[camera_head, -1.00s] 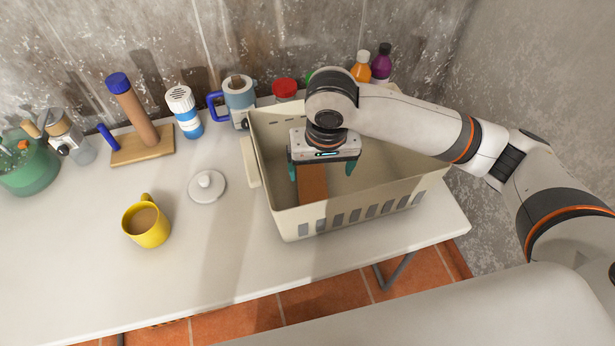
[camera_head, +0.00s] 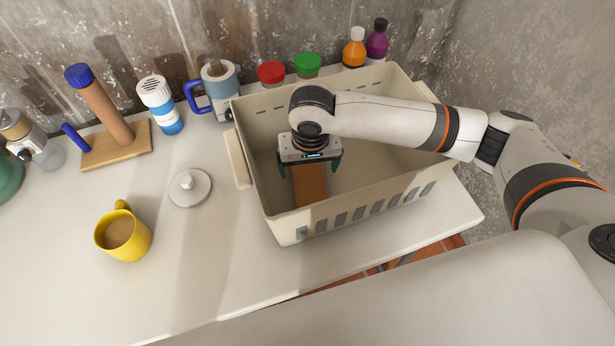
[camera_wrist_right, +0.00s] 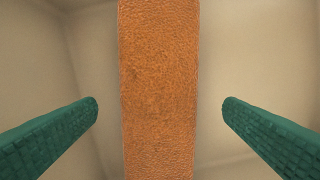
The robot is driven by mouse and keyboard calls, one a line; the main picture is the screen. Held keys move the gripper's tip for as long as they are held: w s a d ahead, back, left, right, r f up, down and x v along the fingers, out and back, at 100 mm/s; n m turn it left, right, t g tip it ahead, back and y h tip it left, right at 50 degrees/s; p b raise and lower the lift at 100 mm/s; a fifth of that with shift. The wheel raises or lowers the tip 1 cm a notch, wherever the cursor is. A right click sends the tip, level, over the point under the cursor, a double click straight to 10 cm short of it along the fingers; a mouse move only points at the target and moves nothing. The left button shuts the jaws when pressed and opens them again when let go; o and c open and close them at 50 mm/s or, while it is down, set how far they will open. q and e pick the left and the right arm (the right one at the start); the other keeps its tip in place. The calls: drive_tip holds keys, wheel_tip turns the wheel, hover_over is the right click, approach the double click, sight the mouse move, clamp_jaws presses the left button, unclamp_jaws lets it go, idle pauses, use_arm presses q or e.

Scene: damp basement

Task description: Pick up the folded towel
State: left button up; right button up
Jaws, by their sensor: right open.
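The folded towel (camera_head: 310,186) is an orange-brown strip lying inside the beige basket (camera_head: 399,199), towards its left end. In the right wrist view the towel (camera_wrist_right: 158,90) runs from top to bottom between the two green fingers. My right gripper (camera_head: 309,174) is inside the basket, above the towel, pointing down. Its fingers (camera_wrist_right: 160,118) are open, one on each side of the towel, with gaps between them and it. Part of the towel is hidden under the gripper. My left gripper is not in view.
The basket's walls surround my right gripper. A yellow mug (camera_head: 135,241) and a white lid (camera_head: 190,188) are left of the basket. Behind stand a blue-handled jug (camera_head: 221,88), a white-and-blue bottle (camera_head: 160,105) and a paper-roll-like holder (camera_head: 105,112). The front left of the table is clear.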

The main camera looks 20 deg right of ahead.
sight(308, 173)
drive_tip(key=f, duration=0.4)
drive_tip(key=shift+w+f, duration=0.25)
drive_tip(key=shift+w, duration=0.15)
drive_tip(key=c, duration=1.1)
